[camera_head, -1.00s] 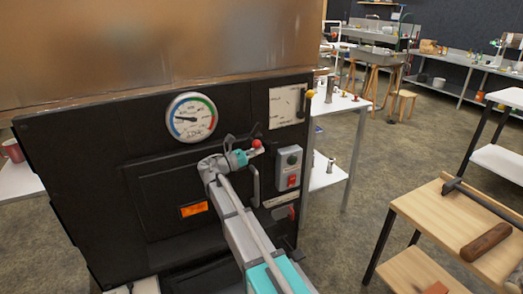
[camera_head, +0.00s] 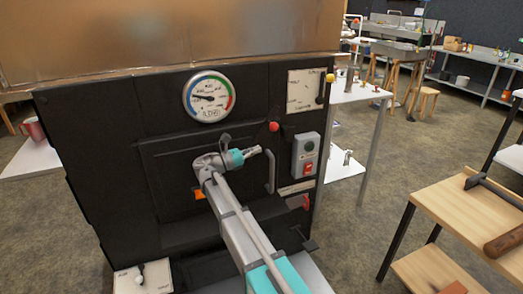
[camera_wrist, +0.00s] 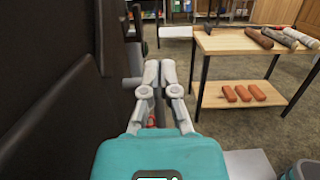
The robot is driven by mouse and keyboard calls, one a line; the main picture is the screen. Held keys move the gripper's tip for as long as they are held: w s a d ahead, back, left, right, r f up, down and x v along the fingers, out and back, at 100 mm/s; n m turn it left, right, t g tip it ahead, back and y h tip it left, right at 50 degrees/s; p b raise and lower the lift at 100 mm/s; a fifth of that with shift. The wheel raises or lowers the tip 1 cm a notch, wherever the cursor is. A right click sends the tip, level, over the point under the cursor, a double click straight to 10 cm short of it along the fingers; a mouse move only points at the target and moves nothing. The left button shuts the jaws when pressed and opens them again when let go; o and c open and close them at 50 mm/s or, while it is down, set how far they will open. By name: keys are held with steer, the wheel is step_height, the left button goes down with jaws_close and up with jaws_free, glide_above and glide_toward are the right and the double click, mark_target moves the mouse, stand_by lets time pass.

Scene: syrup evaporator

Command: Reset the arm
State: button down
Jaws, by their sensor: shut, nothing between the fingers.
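My arm reaches up from the bottom of the head view in front of the black evaporator front (camera_head: 110,150). My gripper (camera_head: 257,150) is shut and empty, pointing right, just below and left of a small red ball knob (camera_head: 273,126) in the picture. In the wrist view my gripper (camera_wrist: 160,68) shows its two grey fingers together, with nothing between them. The dark panel runs close along the left side of that view.
The panel carries a round gauge (camera_head: 209,97), a grey switch box (camera_head: 305,154) and a yellow-knobbed lever (camera_head: 330,78). A wooden table (camera_head: 470,208) stands at right, also in the wrist view (camera_wrist: 240,42). A red mug (camera_head: 33,128) is on a white shelf at left. Open floor lies between.

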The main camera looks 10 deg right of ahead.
steer(key=s+d+f+m+g+y, duration=0.4)
steer(key=s+d+f+m+y, duration=0.55)
steer(key=s+d+f, duration=0.45)
steer(key=s+a+f+m+g+y, duration=0.1)
steer(key=s+a+f+m+y, duration=0.2)
steer(key=s+f+m+y, duration=0.25)
steer(key=s+a+f+m+y, duration=0.2)
steer(key=s+m+y, duration=0.2)
steer(key=s+m, duration=0.3)
step_height(320, 180, up, 28)
steer(key=s+p, duration=0.1)
steer(key=p, duration=2.7)
steer(key=shift+n, duration=0.4)
steer(key=c, duration=1.3)
jaws_free()
steer(key=shift+f, duration=0.1)
steer(key=shift+c, duration=0.2)
